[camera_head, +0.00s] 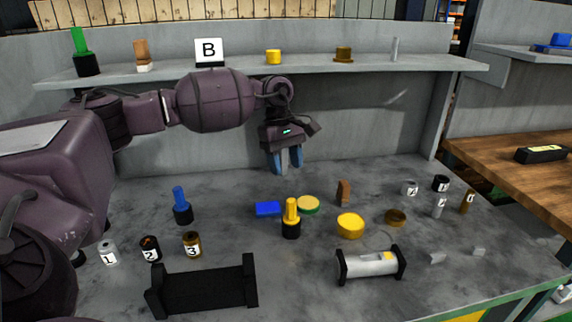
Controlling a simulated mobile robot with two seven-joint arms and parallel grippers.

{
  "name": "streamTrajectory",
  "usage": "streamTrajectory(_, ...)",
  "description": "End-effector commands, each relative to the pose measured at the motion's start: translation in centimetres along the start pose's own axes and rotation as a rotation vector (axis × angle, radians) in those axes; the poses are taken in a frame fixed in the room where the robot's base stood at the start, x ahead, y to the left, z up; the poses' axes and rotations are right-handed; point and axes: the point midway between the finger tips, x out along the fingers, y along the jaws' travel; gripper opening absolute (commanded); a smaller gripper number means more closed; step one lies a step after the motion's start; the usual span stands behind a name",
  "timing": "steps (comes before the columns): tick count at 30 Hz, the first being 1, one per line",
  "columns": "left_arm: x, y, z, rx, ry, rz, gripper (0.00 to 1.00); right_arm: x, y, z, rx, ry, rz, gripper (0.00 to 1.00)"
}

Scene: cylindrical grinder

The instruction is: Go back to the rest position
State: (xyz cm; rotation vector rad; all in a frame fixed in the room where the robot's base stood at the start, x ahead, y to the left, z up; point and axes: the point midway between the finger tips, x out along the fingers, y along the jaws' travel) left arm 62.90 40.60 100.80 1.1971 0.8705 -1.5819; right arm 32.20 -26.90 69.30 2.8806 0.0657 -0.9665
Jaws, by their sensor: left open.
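My left arm comes in from the left, and its gripper (287,160) hangs with its fingers pointing down above the back middle of the grey table (330,285). The blue-tipped fingers are a little apart, with nothing seen between them. The gripper is in front of the shelf wall and clear of the parts on the table. My right gripper is not in view.
Below stand a yellow-topped part (291,217), a blue block (268,209) and a yellow round part (350,225). A black cradle (205,288) and a silver cylinder on a stand (370,264) are in front. A shelf (420,63) with a B sign (208,50) runs behind.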

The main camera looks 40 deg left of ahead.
Motion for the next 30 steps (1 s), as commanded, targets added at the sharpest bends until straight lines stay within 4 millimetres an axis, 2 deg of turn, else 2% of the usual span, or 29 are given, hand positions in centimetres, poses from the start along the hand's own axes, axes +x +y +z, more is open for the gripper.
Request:
streamTrajectory(8, 0.0, 0.0, 0.0, 0.000, 0.001, 0.000, 0.51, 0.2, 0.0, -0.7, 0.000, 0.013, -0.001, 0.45)
streamTrajectory(11, -0.8, -0.1, 0.2, 0.002, 0.003, 0.009, 0.51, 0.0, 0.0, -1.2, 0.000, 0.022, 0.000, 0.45)
streamTrajectory(14, -3.6, -0.3, 1.1, 0.011, 0.013, 0.039, 0.51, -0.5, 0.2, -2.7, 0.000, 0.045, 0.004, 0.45)
streamTrajectory(19, -11.3, -1.3, 3.6, 0.032, 0.039, 0.116, 0.51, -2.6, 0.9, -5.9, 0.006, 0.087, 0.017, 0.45)
streamTrajectory(21, -14.3, -1.7, 4.6, 0.039, 0.048, 0.141, 0.51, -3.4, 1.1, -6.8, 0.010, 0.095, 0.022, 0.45)
streamTrajectory(27, -21.1, -2.7, 6.8, 0.054, 0.065, 0.191, 0.51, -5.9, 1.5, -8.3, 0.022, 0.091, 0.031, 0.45)
streamTrajectory(28, -22.0, -2.8, 7.1, 0.055, 0.066, 0.196, 0.51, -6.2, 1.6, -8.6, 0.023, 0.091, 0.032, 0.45)
streamTrajectory(29, -20.9, -2.7, 6.8, 0.053, 0.065, 0.189, 0.51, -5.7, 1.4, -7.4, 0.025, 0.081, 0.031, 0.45)
streamTrajectory(30, -20.3, -2.6, 6.6, 0.052, 0.063, 0.185, 0.51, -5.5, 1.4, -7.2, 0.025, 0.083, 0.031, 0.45)
